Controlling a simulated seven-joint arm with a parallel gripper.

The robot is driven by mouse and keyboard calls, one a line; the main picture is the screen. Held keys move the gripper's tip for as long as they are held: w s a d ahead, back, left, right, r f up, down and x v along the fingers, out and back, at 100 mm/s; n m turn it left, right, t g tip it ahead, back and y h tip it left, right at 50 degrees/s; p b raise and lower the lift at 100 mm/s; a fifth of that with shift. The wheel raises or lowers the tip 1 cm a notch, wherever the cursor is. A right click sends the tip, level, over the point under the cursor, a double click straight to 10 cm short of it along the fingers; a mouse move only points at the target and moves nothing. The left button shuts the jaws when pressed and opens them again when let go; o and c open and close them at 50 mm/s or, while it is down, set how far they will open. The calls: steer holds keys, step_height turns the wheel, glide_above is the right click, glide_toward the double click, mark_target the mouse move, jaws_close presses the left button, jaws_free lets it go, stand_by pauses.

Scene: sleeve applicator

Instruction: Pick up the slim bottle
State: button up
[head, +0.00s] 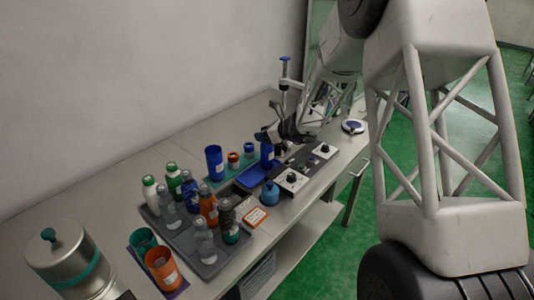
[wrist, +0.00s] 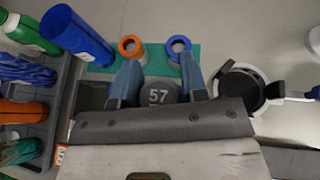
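Several bottles stand in a grey tray (head: 187,238) left of my gripper. They include a white bottle with a green cap (head: 150,193), a green bottle (head: 174,181), a blue bottle (head: 190,190), an orange bottle (head: 208,206), a dark green bottle (head: 229,224) and clear bottles (head: 205,243). I cannot tell for sure which is the slim bottle. My gripper (head: 266,137) is over the bench's far part, right of the tray. In the wrist view its fingers (wrist: 159,82) are apart, with a dark round piece marked 57 (wrist: 158,95) seen between them. I see nothing held.
A black control panel (head: 306,168), a small blue flask (head: 269,193), cups (head: 161,268) and a metal canister (head: 68,262) also occupy the bench. Wall behind.

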jaws_close()
steer(key=shift+r, duration=0.15)
steer(key=shift+r, duration=4.9)
